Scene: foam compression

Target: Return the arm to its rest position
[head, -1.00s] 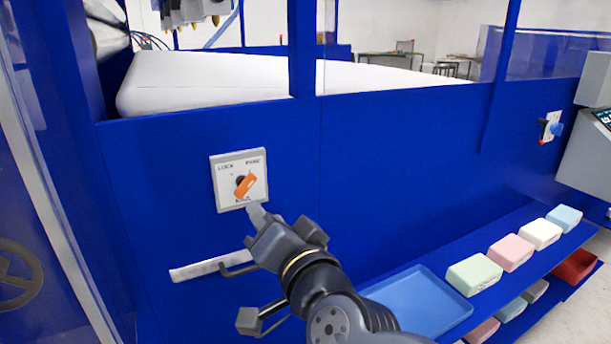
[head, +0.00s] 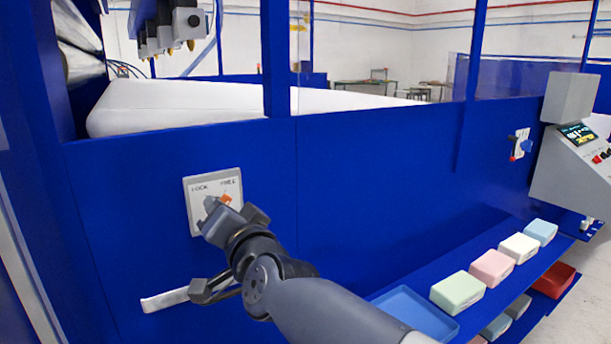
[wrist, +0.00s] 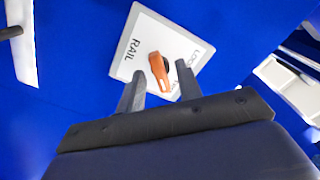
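My gripper (head: 210,208) is in front of a light grey switch plate (head: 213,188) on the blue panel, covering its lower part in the head view. The plate carries the words LOCK, FREE and RAIL and an orange knob (head: 226,198), mostly hidden there behind the gripper. In the wrist view the two fingers of my gripper (wrist: 159,90) stand apart. The orange knob (wrist: 160,72) shows whole, between and just beyond the fingertips. Whether a finger touches it I cannot tell. My arm reaches in from the lower right.
A white bar (head: 165,299) lies on the panel below the plate, close to my wrist. At right are a blue tray (head: 415,312), a shelf with several foam blocks (head: 458,290), a red bin (head: 553,280) and a grey control box (head: 570,170). A white foam slab (head: 180,103) lies behind the panel.

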